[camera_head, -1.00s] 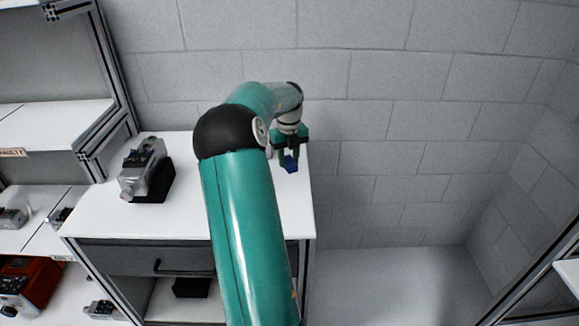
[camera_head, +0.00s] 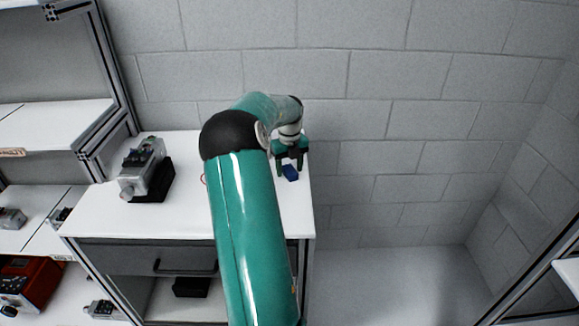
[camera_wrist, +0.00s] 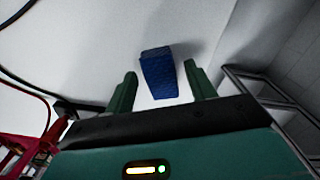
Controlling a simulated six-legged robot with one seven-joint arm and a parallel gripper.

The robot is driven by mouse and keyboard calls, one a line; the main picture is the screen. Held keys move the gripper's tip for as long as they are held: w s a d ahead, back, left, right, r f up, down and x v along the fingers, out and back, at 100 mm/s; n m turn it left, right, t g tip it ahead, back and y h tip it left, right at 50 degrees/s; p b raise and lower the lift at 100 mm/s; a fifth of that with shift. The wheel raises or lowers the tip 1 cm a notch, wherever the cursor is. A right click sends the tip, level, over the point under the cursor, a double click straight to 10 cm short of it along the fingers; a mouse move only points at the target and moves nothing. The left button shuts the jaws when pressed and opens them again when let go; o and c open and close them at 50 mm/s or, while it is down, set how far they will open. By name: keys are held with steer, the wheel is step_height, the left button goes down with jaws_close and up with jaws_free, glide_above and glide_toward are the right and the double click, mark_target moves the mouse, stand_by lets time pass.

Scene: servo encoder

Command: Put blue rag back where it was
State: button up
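The blue rag (camera_head: 290,173) lies on the white top of the cabinet (camera_head: 110,215), near its right edge. It also shows in the wrist view (camera_wrist: 158,73) as a small dark-blue folded block. My gripper (camera_head: 290,170) is open just behind the rag in the head view. In the wrist view its two green fingers (camera_wrist: 160,82) stand apart on either side of the rag's near end, with white surface showing between each finger and the rag.
A grey servo device (camera_head: 146,170) on a black base stands at the left of the cabinet top. Red and black cables (camera_wrist: 28,95) lie at the left in the wrist view. A brick wall (camera_head: 420,100) stands behind. The cabinet's right edge is close to the rag.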

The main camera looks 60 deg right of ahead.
mark_target(289, 169)
step_height(289, 169, up, 12)
steer(key=shift+r, duration=0.2)
stand_by(0.4)
steer(key=w+a+r+n+t, duration=0.1)
steer(key=w+a+r+n, duration=0.2)
steer(key=a+n, duration=0.6)
steer(key=w+a+r+n+t, duration=0.1)
steer(key=w+a+r+n, duration=0.4)
steer(key=a, duration=0.8)
steer(key=w+a+r+n+t, duration=0.1)
steer(key=w+a+n, duration=0.1)
steer(key=a+n, duration=0.8)
steer(key=s+a+f+n+t, duration=0.1)
steer(key=s+a+n, duration=0.2)
steer(key=a+n, duration=0.3)
steer(key=s+a+f+n, duration=0.2)
steer(key=s+a+n, duration=0.2)
steer(key=a+n, duration=0.3)
steer(key=s+a+f+n+t, duration=0.1)
steer(key=s+a+n, duration=0.2)
steer(key=a+n, duration=0.4)
steer(key=a, duration=0.6)
steer(key=shift+s+f+t, duration=0.15)
steer(key=shift+s+t, duration=0.15)
steer(key=shift+s, duration=0.1)
